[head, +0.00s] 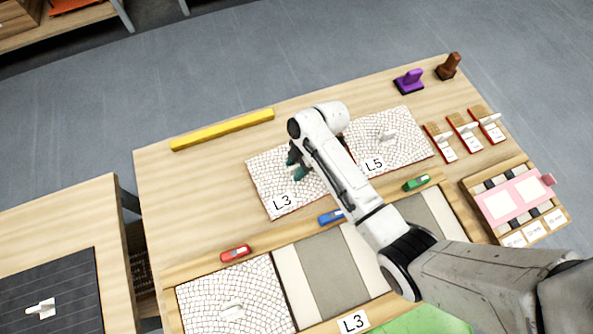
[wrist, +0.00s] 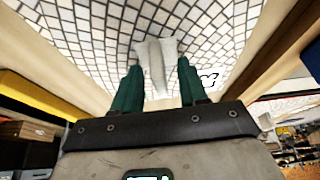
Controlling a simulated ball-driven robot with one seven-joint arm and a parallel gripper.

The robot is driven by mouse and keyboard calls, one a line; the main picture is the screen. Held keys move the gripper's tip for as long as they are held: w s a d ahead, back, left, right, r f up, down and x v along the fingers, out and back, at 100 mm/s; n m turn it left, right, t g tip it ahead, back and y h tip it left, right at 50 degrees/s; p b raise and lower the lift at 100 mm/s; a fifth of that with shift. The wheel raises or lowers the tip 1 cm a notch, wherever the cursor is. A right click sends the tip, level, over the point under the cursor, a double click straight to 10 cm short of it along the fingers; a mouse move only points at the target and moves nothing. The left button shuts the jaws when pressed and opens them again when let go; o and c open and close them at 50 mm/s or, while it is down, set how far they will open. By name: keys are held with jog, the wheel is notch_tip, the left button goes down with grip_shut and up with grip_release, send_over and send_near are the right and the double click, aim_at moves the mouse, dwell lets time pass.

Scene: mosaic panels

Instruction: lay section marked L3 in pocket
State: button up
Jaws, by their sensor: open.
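The section marked L3 (head: 262,176) is a white mosaic panel lying on the table, left of the section marked L5. My gripper (head: 298,168) is over it with green fingers open. In the wrist view, the section's pale upright handle (wrist: 155,65) stands between the two fingertips, with a gap on each side. In the head view my arm and fingers largely hide this handle. The tray's middle pocket (head: 335,270) has a grey bed, no panel visible in it, and an L3 label (head: 352,322) on the front rim.
A mosaic panel (head: 225,290) lies in the tray's left pocket. The L5 section (head: 405,140) is right of L3. Red (head: 235,253), blue (head: 330,217) and green (head: 416,183) pieces lie along the tray's back rim. A yellow bar (head: 222,130) lies behind. My arm crosses the tray's right part.

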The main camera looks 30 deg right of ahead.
grip_shut()
dwell(0.3)
jog(key=shift+r, duration=0.1)
dwell(1.0)
